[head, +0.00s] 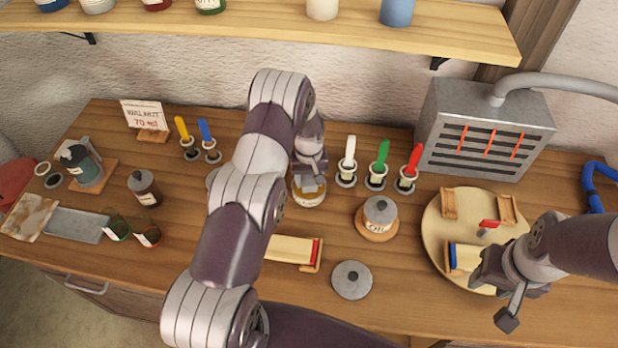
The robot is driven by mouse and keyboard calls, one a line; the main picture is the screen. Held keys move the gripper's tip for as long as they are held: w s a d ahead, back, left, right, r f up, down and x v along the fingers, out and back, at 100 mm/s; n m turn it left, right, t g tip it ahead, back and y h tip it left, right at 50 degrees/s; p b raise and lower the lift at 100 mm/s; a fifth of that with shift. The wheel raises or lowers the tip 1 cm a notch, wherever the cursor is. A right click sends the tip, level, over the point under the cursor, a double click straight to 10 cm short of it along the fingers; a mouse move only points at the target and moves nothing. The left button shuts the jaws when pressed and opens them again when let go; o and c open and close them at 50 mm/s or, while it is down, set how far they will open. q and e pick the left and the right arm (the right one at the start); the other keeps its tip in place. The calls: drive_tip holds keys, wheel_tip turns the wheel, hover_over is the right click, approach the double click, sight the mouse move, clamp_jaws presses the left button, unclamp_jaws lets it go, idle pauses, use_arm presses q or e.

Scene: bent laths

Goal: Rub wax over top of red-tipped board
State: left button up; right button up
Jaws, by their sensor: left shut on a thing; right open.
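The red-tipped board (290,249) is pale wood with a red end, lying on the bench in a small wooden holder; my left arm hides its left part. My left gripper (310,176) is shut on a small tan pad (311,186), mostly hidden by the fingers, at the mouth of an open jar (308,198) with yellowish contents. I cannot tell whether the pad touches the contents. My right gripper (494,296) is open beside the round wooden board (436,232), close to a blue-tipped board (466,256) lying on it.
A grey lid (351,280) lies right of the red-tipped board. A lidded pot (379,214) stands behind it. White, green and red-handled brushes (380,165) stand in holders near the grey heater (484,130). A dark bottle (144,190) and metal tray (77,225) are at left.

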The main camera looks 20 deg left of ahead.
sight(309, 178)
use_arm(q)
drive_tip(key=shift+w+f, duration=0.1)
drive_tip(key=shift+f, duration=0.15)
drive_tip(key=shift+f+b, duration=0.3)
drive_tip(key=shift+b, duration=0.2)
idle(1.2)
drive_tip(key=shift+r+p, duration=2.1)
drive_tip(key=shift+r, duration=1.45)
